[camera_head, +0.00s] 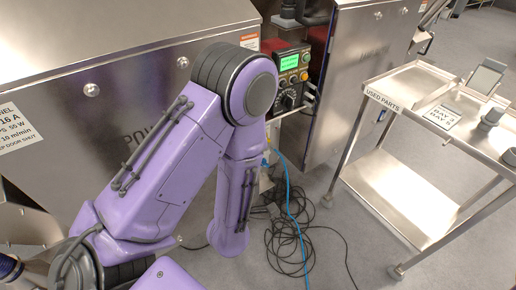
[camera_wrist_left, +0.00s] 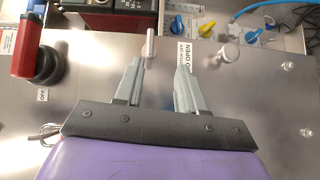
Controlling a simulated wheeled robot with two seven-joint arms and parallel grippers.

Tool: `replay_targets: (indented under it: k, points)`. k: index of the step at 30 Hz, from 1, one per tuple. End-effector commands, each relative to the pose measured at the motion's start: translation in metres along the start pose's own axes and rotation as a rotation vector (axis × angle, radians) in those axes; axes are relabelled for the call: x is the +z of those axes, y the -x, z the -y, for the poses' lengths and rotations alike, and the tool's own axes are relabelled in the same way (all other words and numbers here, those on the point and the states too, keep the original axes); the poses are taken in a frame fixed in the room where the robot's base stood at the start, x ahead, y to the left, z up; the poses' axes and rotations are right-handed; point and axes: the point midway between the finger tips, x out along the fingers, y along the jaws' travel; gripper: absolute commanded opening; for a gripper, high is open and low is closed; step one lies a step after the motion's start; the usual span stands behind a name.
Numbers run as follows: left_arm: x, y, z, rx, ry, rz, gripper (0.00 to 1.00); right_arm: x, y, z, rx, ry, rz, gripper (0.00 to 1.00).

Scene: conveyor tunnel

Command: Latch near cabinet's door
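The near cabinet (camera_head: 110,110) is a large brushed-steel box filling the left of the head view. In the left wrist view a steel panel (camera_wrist_left: 90,85) faces my left gripper (camera_wrist_left: 158,68). The gripper's two grey fingers are apart, with nothing between them. A small pale upright lever (camera_wrist_left: 151,44), possibly the latch, lies just beyond the fingertips, roughly between them; contact cannot be told. A label (camera_wrist_left: 185,55) reading "OPEN" is partly behind the right finger. In the head view my purple arm hides the left gripper. My right gripper is in neither view.
A red handle on a black base (camera_wrist_left: 42,60) and a pale round knob (camera_wrist_left: 228,53) stick out beside the fingers. Blue and yellow knobs (camera_wrist_left: 207,29) sit above. A control box (camera_head: 290,75), loose cables (camera_head: 290,225) and a steel cart (camera_head: 400,190) stand to the right.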

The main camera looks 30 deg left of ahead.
Motion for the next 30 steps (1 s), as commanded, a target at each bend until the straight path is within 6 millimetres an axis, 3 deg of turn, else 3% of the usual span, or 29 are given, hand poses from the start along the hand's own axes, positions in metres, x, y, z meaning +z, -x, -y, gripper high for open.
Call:
replay_targets:
  k: [5,16,21,27,28,30]
  points:
    - [-0.001,-0.019,-0.013,0.059,0.09,-0.016,0.39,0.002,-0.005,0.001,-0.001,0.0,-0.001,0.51]
    - [-0.002,-0.095,-0.018,0.054,0.083,-0.013,0.39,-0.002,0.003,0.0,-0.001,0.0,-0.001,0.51]
    - [-0.002,-0.106,-0.017,0.051,0.08,-0.012,0.39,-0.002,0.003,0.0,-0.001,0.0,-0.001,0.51]
    - [-0.002,-0.107,-0.017,0.05,0.079,-0.012,0.39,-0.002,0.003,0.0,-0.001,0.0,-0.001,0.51]
    - [-0.002,-0.107,-0.017,0.051,0.079,-0.012,0.36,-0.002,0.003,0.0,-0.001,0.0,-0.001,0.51]
    - [-0.002,-0.107,-0.017,0.051,0.079,-0.012,0.13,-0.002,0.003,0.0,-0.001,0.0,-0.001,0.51]
